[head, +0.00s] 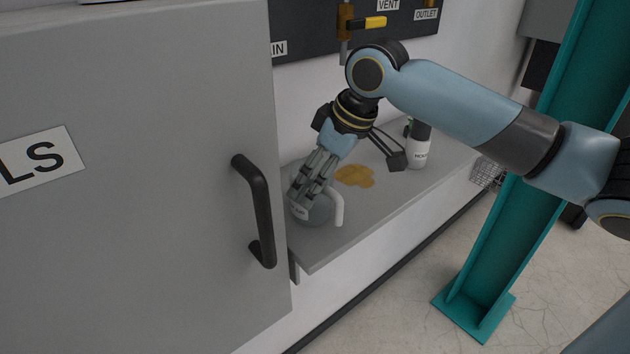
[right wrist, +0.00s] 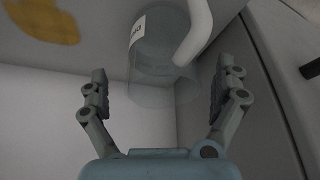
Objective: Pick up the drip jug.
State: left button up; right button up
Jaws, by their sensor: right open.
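The drip jug (head: 318,212) is a clear jug with a white handle and a small label. It stands on the grey shelf (head: 385,205), close to the cabinet door. In the right wrist view the jug (right wrist: 155,65) shows between the two fingers, its white handle toward the right finger. My right gripper (head: 305,192) is open at the jug in the head view; in the right wrist view its fingers (right wrist: 160,88) are spread on either side. I cannot tell whether either finger touches the jug. My left gripper is not in view.
A yellow-brown spill (head: 355,176) lies on the shelf behind the jug. A white bottle (head: 418,152) with a dark top stands farther back. A grey cabinet door (head: 140,190) with a black handle (head: 258,212) is close on the left. A teal column (head: 515,210) stands right.

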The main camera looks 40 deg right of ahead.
jog(key=x, duration=0.3)
jog(key=shift+w+a+f+p, duration=0.2)
jog(key=shift+a+f+p, duration=0.05)
jog(key=shift+p, duration=0.05)
jog(key=shift+w+f, duration=0.1)
jog(key=shift+f, duration=0.15)
jog(key=c, duration=0.3)
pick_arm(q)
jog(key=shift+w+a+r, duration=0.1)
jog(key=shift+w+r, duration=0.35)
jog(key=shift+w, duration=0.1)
pick_arm(e)
jog(key=c, duration=0.8)
jog(key=shift+c, duration=0.2)
